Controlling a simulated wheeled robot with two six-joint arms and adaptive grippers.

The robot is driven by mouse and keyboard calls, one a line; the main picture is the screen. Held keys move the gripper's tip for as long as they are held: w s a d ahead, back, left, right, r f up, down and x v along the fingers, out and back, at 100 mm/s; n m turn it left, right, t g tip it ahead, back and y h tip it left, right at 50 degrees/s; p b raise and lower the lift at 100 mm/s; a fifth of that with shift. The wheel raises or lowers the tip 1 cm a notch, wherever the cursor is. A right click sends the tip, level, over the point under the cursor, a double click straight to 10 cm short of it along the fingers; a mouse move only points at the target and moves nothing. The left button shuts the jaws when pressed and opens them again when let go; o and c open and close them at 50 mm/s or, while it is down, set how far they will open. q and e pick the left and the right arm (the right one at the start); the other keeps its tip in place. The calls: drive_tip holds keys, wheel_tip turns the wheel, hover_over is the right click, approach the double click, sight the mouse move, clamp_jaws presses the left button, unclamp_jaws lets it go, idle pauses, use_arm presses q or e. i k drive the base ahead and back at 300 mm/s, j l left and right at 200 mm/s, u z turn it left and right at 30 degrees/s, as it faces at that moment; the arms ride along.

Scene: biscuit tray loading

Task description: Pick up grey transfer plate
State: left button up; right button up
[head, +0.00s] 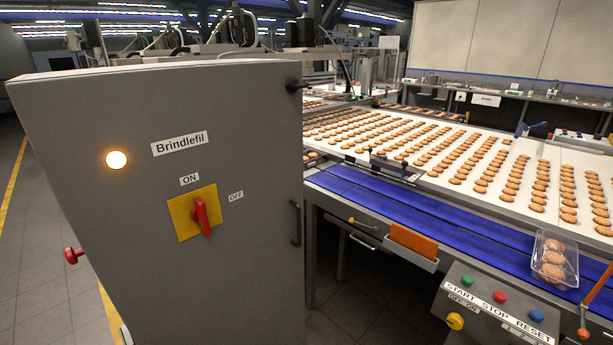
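I cannot make out a grey transfer plate in the head view. Neither my left nor my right gripper shows in this view. Rows of round brown biscuits lie on a wide white conveyor (520,147) at the right. A clear plastic tray (541,268) with several biscuits in it stands on the blue belt (440,222) at the lower right.
A large grey cabinet (130,240) labelled Brindlefil, with a red switch (202,216) and a lit lamp (116,159), fills the left. A control box (480,322) with coloured buttons is at lower right. An orange item (411,242) sits in a holder below the belt.

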sight(308, 172)
drive_tip(key=i+u, duration=0.15)
drive_tip(key=u, duration=0.6)
drive_tip(key=i+l+u, duration=0.15)
drive_tip(key=i+l, duration=0.15)
drive_tip(key=i+l+u, duration=0.15)
drive_tip(key=l, duration=0.25)
drive_tip(key=i+l+u, duration=0.15)
drive_tip(key=i+l, duration=0.2)
drive_tip(key=i+l+u, duration=0.15)
drive_tip(key=l, duration=0.3)
